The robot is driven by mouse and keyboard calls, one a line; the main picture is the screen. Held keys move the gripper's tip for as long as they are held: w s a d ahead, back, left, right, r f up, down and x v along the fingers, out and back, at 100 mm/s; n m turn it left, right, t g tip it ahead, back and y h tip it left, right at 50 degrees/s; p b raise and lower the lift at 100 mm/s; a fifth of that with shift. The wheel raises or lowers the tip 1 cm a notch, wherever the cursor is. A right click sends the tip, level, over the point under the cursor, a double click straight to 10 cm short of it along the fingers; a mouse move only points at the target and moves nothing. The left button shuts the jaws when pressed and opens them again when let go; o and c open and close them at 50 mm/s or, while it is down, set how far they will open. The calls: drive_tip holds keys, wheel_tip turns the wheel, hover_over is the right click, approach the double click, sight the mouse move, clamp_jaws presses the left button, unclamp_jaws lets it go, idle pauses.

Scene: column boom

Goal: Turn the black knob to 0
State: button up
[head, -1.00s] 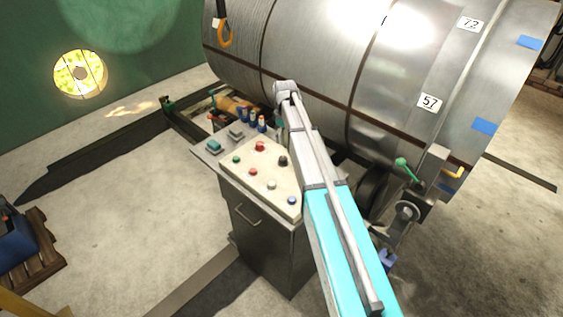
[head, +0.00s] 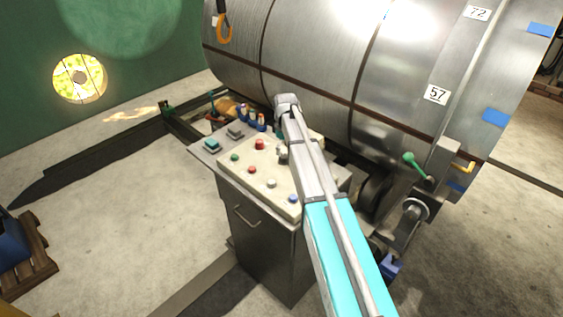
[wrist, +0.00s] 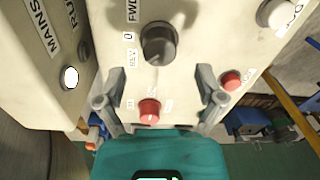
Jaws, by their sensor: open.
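The black knob (wrist: 158,42) is round and sits on the cream panel (wrist: 200,50) in the upper middle of the wrist view. The labels FWD, 0 and REV stand to its left in that view; I cannot tell surely which its mark points to. My gripper (wrist: 160,93) is open and empty. Its two grey fingertips straddle the space just below the knob in the wrist view, apart from it. A red control (wrist: 149,111) lies between and below them. In the head view my gripper (head: 282,153) is over the panel and hides the knob.
Close by are another red button (wrist: 231,80) and a white knob (wrist: 275,14). The head view shows a red button (head: 259,144), a green button (head: 234,156) and a blue button (head: 292,198). A large metal drum (head: 320,60) stands right behind the panel cabinet (head: 250,235).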

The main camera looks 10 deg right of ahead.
sight(284, 155)
drive_tip(key=shift+f+b, duration=1.9)
drive_tip(key=shift+f, duration=0.35)
